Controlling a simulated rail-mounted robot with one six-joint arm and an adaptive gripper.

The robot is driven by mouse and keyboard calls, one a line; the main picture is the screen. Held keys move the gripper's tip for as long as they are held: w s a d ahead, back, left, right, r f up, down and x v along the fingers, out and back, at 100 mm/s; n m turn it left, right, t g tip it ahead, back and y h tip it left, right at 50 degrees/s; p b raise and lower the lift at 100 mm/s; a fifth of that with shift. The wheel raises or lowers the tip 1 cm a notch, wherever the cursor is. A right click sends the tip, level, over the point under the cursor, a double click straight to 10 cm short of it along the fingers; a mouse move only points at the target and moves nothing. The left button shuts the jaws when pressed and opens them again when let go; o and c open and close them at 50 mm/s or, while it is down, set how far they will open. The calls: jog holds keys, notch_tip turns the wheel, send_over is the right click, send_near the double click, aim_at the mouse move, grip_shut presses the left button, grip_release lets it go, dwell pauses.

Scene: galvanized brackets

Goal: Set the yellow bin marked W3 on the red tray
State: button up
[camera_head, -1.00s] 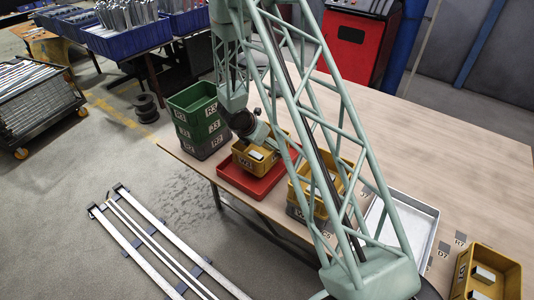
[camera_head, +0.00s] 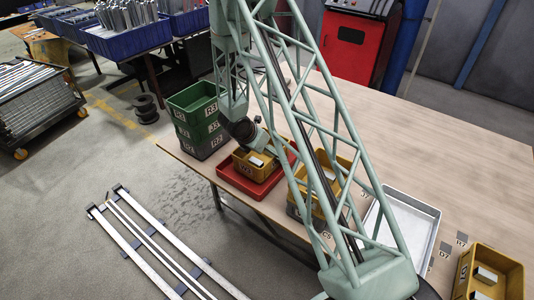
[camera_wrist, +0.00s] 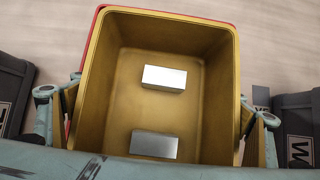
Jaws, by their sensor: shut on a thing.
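The yellow bin (camera_head: 268,170) is low over the red tray (camera_head: 246,187), within its outline in the head view; I cannot tell whether it touches the tray floor. Its front label is too small to read surely. In the wrist view the bin (camera_wrist: 112,75) looks level and holds two metal blocks (camera_wrist: 164,78). A strip of the red tray (camera_wrist: 91,32) shows past its upper left edge. My gripper (camera_wrist: 157,122) is shut on the bin, with finger parts at its left and right sides. The fingertips are hidden in the head view.
Stacked green and grey bins (camera_head: 197,118) stand close left of the tray. Another yellow bin (camera_head: 318,205) stands on a grey one to the right. Farther right are a metal tray (camera_head: 417,222) and a yellow bin (camera_head: 512,282). The table's back half (camera_head: 440,165) is clear.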

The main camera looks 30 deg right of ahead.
jog(key=shift+f+b, duration=0.25)
jog(key=shift+b, duration=0.05)
jog(key=o, duration=0.8)
jog(key=shift+r, duration=0.25)
jog(key=shift+r+p, duration=0.2)
jog(key=shift+p, duration=0.35)
jog(key=p+v, duration=0.1)
jog(key=v, duration=1)
jog(key=shift+s+a+r+p, duration=0.1)
jog(key=shift+a+r+p, duration=0.15)
jog(key=shift+r+p, duration=0.05)
jog(key=shift+r, duration=0.1)
